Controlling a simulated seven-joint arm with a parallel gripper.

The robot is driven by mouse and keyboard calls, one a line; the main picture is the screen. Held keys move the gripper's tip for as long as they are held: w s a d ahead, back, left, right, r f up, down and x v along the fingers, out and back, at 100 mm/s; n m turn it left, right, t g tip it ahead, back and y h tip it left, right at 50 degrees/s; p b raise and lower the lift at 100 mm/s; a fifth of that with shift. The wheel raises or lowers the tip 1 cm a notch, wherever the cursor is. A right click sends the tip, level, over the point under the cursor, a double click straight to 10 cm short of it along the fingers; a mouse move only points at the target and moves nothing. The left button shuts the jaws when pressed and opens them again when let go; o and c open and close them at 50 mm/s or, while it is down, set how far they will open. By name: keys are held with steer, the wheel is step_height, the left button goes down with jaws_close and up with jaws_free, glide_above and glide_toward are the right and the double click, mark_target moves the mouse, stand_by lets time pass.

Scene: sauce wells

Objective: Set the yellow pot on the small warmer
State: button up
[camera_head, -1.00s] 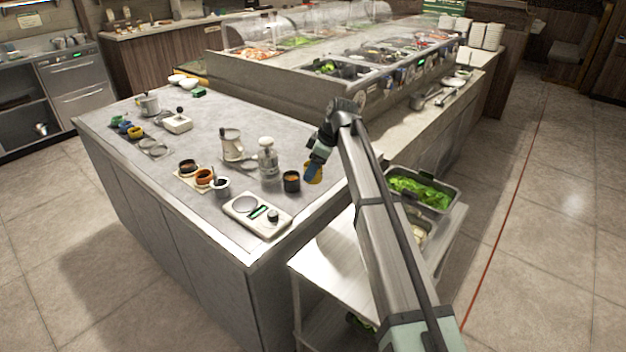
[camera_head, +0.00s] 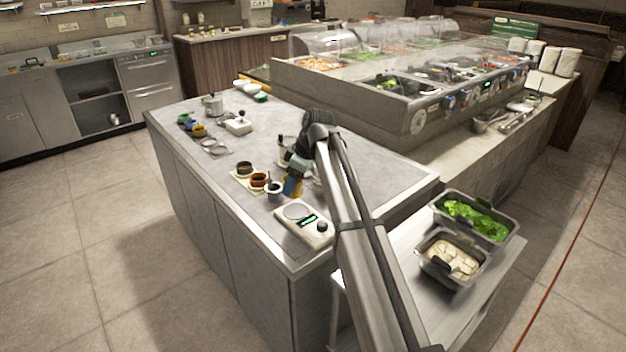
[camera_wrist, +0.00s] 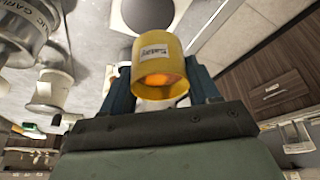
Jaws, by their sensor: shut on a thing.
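My gripper (camera_wrist: 160,90) is shut on a yellow pot (camera_wrist: 158,68) with a white label and orange inside. In the head view the yellow pot (camera_head: 292,188) hangs from my gripper above the counter, just behind a flat white device (camera_head: 322,238). This device has a round plate (camera_head: 297,211), a green display and a black knob. It looks like the small warmer, though I read no name on it. In the wrist view a dark round plate (camera_wrist: 148,10) lies beyond the pot, apart from it. My arm hides part of the counter behind the gripper.
A dark cup (camera_head: 245,168), a brown cup (camera_head: 258,181) and a grey cup (camera_head: 274,192) stand close left of the gripper. Metal canisters (camera_wrist: 22,35) are on the left in the wrist view. Coloured pots (camera_head: 198,131) stand in a rack farther back.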

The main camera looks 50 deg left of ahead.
steer(key=shift+w+a+m+t, duration=0.3)
steer(key=shift+w+m, duration=0.2)
steer(key=shift+m, duration=0.5)
steer(key=shift+f, duration=0.15)
steer(key=shift+f, duration=3.1)
steer(key=shift+f, duration=0.45)
steer(key=o, duration=1.2)
steer(key=shift+r, duration=4)
